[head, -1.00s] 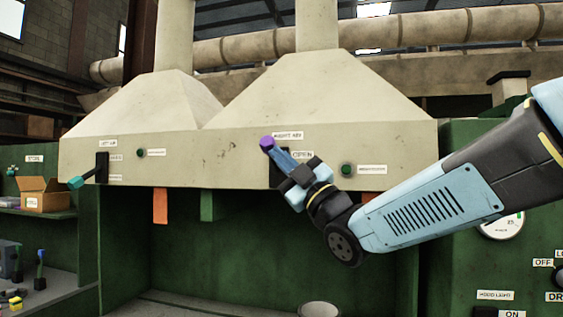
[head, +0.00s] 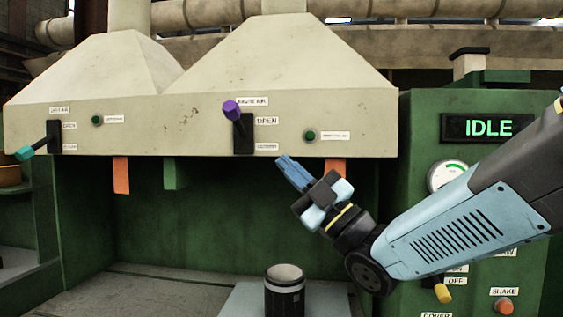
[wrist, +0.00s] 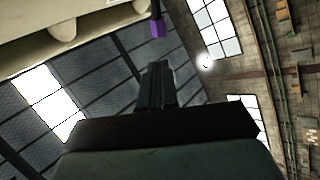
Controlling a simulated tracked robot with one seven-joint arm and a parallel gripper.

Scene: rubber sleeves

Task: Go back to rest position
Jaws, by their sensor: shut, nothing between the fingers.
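My gripper (head: 281,163) is shut and empty in the head view, in front of the lower edge of the hood panel, pointing up and to the left. It is to the lower right of the purple-knobbed right air lever (head: 232,110) and apart from it. That lever's knob points up, near the OPEN label. In the wrist view my shut fingers (wrist: 156,85) point up toward the roof, and the purple knob (wrist: 158,28) shows above their tips with a gap between.
The teal left air lever (head: 26,153) sticks out at the left of the hood panel. Orange (head: 121,175) and green tabs hang below the panel. A dark cylinder (head: 284,292) stands on a pale plate below my gripper. A control cabinet with an IDLE display (head: 488,127) is at the right.

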